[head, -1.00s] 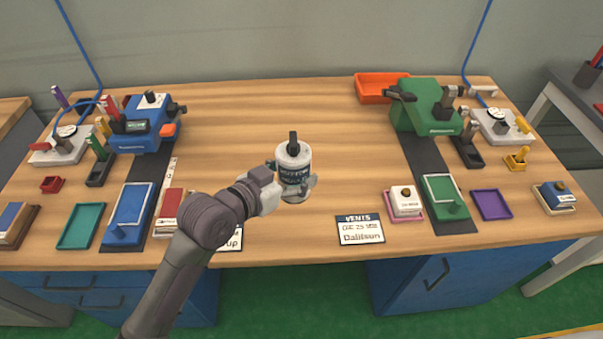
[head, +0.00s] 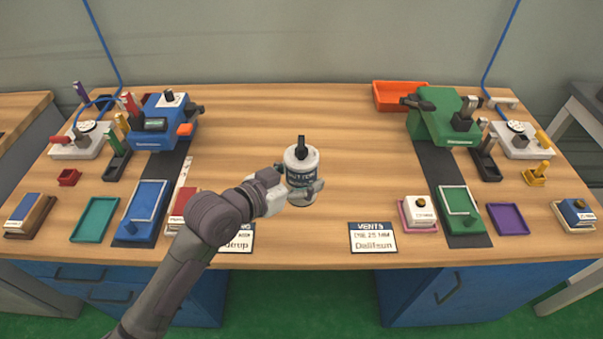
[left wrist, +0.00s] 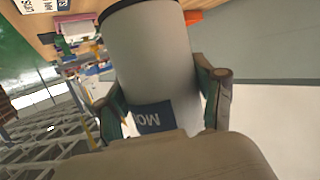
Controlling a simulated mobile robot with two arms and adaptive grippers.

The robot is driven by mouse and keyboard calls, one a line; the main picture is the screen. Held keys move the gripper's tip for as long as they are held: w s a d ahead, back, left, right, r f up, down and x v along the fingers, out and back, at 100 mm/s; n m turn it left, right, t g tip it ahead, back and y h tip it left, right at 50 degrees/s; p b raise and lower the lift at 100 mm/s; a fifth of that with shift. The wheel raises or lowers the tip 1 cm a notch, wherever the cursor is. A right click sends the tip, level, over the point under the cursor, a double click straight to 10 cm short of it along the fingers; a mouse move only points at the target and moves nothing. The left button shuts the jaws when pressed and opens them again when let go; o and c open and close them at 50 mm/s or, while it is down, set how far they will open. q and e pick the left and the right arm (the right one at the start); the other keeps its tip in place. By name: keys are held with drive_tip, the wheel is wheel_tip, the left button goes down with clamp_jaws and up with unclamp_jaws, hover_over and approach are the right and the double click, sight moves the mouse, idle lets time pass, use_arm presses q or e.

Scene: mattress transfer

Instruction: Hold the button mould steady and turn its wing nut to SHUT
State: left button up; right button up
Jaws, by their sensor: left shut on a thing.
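The button mould (head: 302,164) is a white cylinder with a dark label band and a black wing nut (head: 301,146) on top. It is upright in the head view, over the middle front of the table. My left gripper (head: 301,190) is shut around the mould's body from the left. In the left wrist view the mould (left wrist: 152,65) fills the space between the two fingers, with part of a blue label showing. I cannot read the wing nut's setting. My right gripper is in neither view.
A blue machine (head: 166,120) stands at the back left and a green machine (head: 443,118) at the back right. A "VENTS" card (head: 373,238) lies at the front edge. An orange tray (head: 400,96) sits at the back.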

use_arm(q)
drive_tip(key=shift+f+b, duration=0.35)
drive_tip(key=shift+f, duration=0.2)
drive_tip(key=shift+f+b, duration=0.45)
drive_tip(key=shift+f, duration=0.25)
drive_tip(key=shift+f+b, duration=0.4)
drive_tip(key=shift+f, duration=0.3)
drive_tip(key=shift+f, duration=0.35)
drive_tip(key=shift+f+b, duration=0.65)
drive_tip(key=shift+f, duration=0.05)
drive_tip(key=shift+f, duration=0.35)
drive_tip(key=shift+f+b, duration=0.35)
drive_tip(key=shift+b, duration=0.05)
drive_tip(key=shift+f+b, duration=0.65)
drive_tip(key=shift+f, duration=0.4)
drive_tip(key=shift+f, duration=0.2)
